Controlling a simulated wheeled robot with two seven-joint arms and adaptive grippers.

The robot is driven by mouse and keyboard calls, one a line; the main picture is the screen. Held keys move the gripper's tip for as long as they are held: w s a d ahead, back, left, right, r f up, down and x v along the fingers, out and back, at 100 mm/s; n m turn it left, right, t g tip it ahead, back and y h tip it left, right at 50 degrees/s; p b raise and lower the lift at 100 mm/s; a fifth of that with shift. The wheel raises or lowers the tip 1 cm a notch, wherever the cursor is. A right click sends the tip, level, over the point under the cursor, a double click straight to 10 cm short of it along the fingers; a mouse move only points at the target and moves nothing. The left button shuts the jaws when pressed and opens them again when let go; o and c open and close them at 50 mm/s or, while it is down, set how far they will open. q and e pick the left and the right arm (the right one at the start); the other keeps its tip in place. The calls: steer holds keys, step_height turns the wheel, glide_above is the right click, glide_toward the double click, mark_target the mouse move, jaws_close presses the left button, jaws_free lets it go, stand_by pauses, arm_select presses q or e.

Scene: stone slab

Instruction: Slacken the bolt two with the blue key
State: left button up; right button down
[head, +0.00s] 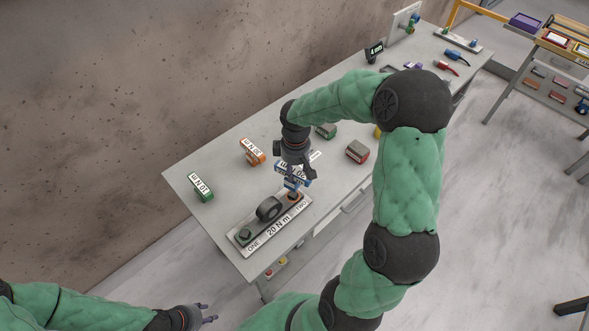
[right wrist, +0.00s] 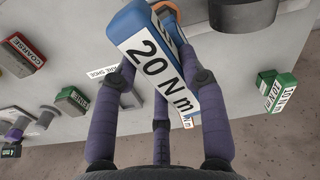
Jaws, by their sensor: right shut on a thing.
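In the head view the blue key (head: 291,182), labelled 20 N m, is in my right gripper (head: 293,177), above the TWO end of the bolt plate (head: 269,236). Bolt two (head: 295,197) shows an orange-red part right below the key; whether the key is fully seated on it is hidden. In the right wrist view the blue key (right wrist: 150,60) lies between the purple fingers of my right gripper (right wrist: 160,85). Bolt one (head: 244,235) is at the plate's left end. My left gripper (head: 207,313) is open and empty, off the table at the lower left.
A black round part (head: 269,208) stands on the plate between the bolts. A green 10 N m key (head: 202,188) and an orange key (head: 253,151) lie to the left. A red-and-grey block (head: 357,152) and a green block (head: 326,131) stand farther back. The wall borders the table (head: 224,160).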

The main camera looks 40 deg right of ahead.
mark_target(294, 181)
steer(key=shift+f+b, duration=1.6)
steer(key=shift+f, duration=0.95)
steer(key=shift+f+b, duration=0.45)
steer(key=shift+f, duration=0.35)
steer(key=shift+r+n+p, duration=0.15)
steer(key=shift+n+p, duration=0.4)
steer(key=shift+n, duration=0.15)
steer(key=n+p, duration=0.2)
steer(key=n, duration=0.1)
steer(key=n+p, duration=0.2)
steer(key=n, duration=0.1)
steer(key=shift+w+a, duration=0.1)
steer(key=shift+w, duration=0.1)
steer(key=n+p, duration=0.3)
steer(key=shift+w+n, duration=0.1)
steer(key=shift+n, duration=0.3)
steer(key=n+p, duration=0.1)
steer(key=n, duration=0.1)
steer(key=n+p, duration=0.2)
steer(key=shift+w+a, duration=0.1)
steer(key=shift+a, duration=0.1)
steer(key=shift+r+p, duration=1.55)
steer(key=shift+r, duration=0.1)
